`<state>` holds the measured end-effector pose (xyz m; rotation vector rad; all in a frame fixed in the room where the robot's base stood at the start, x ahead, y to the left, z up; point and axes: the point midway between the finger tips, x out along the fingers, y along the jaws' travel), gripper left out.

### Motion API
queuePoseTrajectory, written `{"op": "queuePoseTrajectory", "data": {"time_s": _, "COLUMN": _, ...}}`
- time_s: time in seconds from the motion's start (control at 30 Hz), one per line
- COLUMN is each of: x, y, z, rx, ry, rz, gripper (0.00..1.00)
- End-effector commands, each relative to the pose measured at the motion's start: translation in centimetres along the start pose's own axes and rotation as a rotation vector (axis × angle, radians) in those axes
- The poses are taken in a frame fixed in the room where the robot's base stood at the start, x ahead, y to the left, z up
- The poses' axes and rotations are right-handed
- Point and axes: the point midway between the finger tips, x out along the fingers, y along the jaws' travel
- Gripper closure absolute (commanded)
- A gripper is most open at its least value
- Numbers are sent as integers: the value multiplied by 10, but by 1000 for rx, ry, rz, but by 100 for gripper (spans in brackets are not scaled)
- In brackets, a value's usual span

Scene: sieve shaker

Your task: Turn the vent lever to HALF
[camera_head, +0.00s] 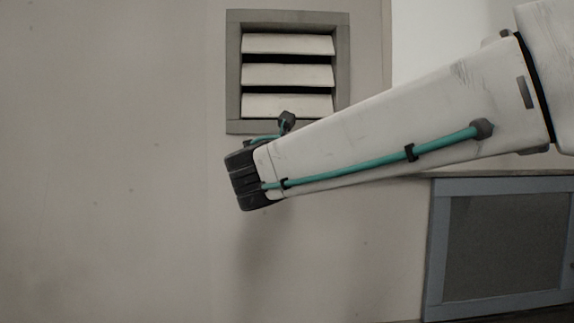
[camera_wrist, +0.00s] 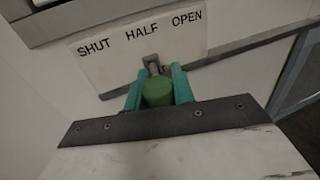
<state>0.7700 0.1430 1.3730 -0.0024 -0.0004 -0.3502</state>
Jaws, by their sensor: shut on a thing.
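In the wrist view a white label plate (camera_wrist: 135,40) reads SHUT, HALF, OPEN from left to right. Below it is the vent lever, with a metal stem (camera_wrist: 152,66) and a green grip (camera_wrist: 157,93). My gripper (camera_wrist: 158,86) has a teal finger on each side of the green grip and is shut on it. The stem's upper end lies below the word HALF; I cannot tell the exact setting. In the head view the vent (camera_head: 288,74) shows pale slats with dark gaps between them. My arm hides the lever, the label and my fingers there.
A grey strip (camera_wrist: 250,42) runs along the wall behind the lever. The vent's grey frame (camera_head: 232,70) is just above my arm's end. A blue-framed dark panel (camera_head: 435,255) stands at the lower right. The wall at left is bare.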

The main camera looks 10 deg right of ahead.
Motion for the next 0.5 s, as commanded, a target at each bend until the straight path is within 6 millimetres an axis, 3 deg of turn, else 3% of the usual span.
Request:
{"op": "queuePoseTrajectory", "data": {"time_s": 0.17, "x": 2, "y": -6, "z": 0, "rx": 1, "ry": 1, "rz": -17, "gripper": 100}}
{"op": "queuePoseTrajectory", "data": {"time_s": 0.2, "x": 2, "y": -6, "z": -1, "rx": 1, "ry": 1, "rz": -16, "gripper": 67}}
{"op": "queuePoseTrajectory", "data": {"time_s": 0.27, "x": 2, "y": -5, "z": -1, "rx": 1, "ry": 1, "rz": -14, "gripper": 54}}
{"op": "queuePoseTrajectory", "data": {"time_s": 0.5, "x": -1, "y": 1, "z": 0, "rx": 1, "ry": 1, "rz": -4, "gripper": 54}}
